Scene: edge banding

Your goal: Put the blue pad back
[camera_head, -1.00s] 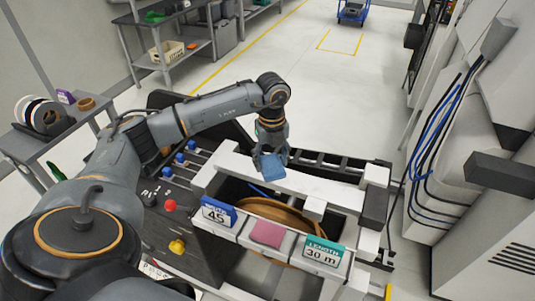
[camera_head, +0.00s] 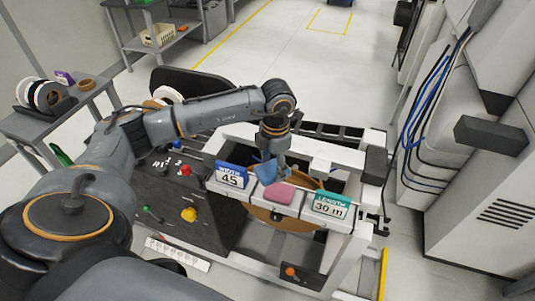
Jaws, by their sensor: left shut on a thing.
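The blue pad (camera_head: 266,172) is in my left gripper (camera_head: 271,160), which is shut on it. The gripper holds it tilted, just behind the white front rail (camera_head: 252,196) of the machine. A pink pad (camera_head: 279,192) lies on this rail, in front and a little right of the blue pad. From this view I cannot tell whether the blue pad touches the rail. My right gripper is not in view.
A blue "45" sign (camera_head: 232,175) stands left of the pads and a green "LENGTH 30 m" sign (camera_head: 330,205) stands right. A brown roll (camera_head: 280,216) sits below the rail. A dark control panel (camera_head: 165,190) with knobs is at left.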

